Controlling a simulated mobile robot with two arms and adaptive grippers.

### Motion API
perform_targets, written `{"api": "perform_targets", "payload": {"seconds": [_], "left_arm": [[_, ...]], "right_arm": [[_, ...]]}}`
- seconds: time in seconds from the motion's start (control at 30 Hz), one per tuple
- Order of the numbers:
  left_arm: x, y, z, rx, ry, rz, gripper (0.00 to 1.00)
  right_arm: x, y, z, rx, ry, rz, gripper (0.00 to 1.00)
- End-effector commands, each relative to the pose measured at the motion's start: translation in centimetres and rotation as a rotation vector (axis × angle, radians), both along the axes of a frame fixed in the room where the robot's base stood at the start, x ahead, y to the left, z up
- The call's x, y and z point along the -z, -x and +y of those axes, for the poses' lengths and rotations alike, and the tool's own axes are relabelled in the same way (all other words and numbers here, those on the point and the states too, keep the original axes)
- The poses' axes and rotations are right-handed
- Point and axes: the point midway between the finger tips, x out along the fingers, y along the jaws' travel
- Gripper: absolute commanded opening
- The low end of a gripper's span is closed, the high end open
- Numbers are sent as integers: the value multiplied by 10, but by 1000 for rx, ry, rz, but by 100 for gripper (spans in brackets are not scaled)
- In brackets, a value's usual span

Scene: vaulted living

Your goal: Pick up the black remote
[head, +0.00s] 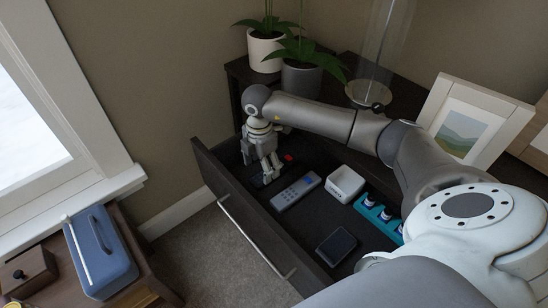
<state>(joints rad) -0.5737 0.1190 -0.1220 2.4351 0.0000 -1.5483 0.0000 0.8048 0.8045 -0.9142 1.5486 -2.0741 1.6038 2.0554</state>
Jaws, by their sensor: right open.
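My right gripper (264,172) is open and points down into the left end of the open dark drawer (235,187). A dark, slim thing that looks like the black remote (257,183) lies on the drawer floor at its fingertips. The fingers and the drawer's shade hide much of it, and I cannot tell whether they touch it. A grey remote (296,191) with light buttons lies just to the right. My left gripper is not in view.
The drawer also holds a small red thing (288,157), a white box (345,184), a teal rack with small bottles (379,214) and a dark square case (336,245). Potted plants (266,52) and a picture frame (470,122) stand on the cabinet above.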

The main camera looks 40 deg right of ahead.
Motion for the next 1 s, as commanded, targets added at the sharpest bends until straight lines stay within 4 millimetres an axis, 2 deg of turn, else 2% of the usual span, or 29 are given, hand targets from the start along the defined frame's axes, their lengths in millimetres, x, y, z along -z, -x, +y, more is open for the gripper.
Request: {"api": "perform_targets", "payload": {"seconds": [0.13,0.33,0.6,1.0], "left_arm": [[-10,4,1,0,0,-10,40],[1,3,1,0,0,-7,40],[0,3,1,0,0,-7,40],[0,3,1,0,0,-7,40]], "right_arm": [[17,-1,0,0,-1,3,68],[47,-3,0,0,0,2,68],[49,-3,0,0,0,0,67],[49,-3,0,0,0,0,16]]}}
